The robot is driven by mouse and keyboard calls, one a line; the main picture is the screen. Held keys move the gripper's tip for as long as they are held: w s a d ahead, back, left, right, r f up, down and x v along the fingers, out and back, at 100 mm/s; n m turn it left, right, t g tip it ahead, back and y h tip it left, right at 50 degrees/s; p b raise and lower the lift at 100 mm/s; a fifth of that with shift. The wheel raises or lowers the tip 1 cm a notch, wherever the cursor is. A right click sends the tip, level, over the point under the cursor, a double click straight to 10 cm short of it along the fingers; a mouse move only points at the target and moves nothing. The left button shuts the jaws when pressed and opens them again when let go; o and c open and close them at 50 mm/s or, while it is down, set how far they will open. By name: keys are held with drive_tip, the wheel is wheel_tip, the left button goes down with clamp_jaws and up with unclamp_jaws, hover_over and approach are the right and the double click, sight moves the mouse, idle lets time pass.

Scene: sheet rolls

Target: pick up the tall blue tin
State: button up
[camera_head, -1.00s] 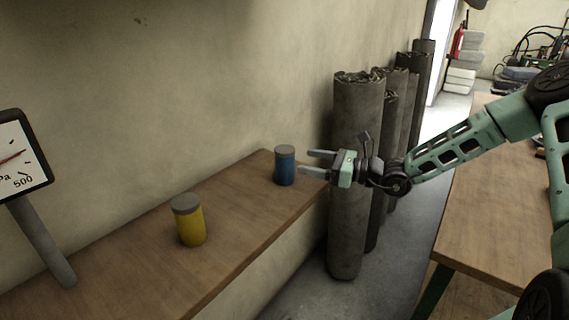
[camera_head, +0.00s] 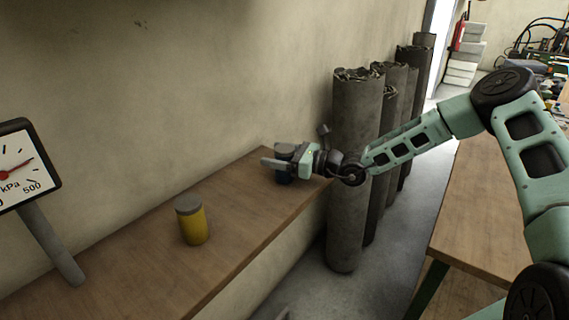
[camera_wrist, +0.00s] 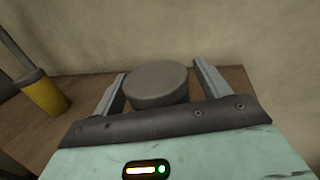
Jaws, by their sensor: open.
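The tall blue tin (camera_head: 284,179) stands upright near the far end of the wooden shelf by the wall, mostly hidden behind my gripper in the head view. In the wrist view its round grey lid (camera_wrist: 156,83) shows between my two fingers. My gripper (camera_head: 275,157) is open, with one finger on each side of the tin. In the wrist view the fingers (camera_wrist: 160,88) stand a little apart from the lid; whether either touches the body lower down is hidden.
A yellow tin (camera_head: 193,226) with a grey lid stands nearer on the shelf (camera_head: 236,220). A pressure gauge (camera_head: 22,170) on a post is at the left. Tall dark sheet rolls (camera_head: 352,220) stand just past the shelf's end. A wooden table (camera_head: 480,215) is at the right.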

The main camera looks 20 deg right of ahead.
drive_tip(key=c, duration=1.3)
drive_tip(key=shift+o, duration=0.2)
drive_tip(key=shift+r, duration=0.1)
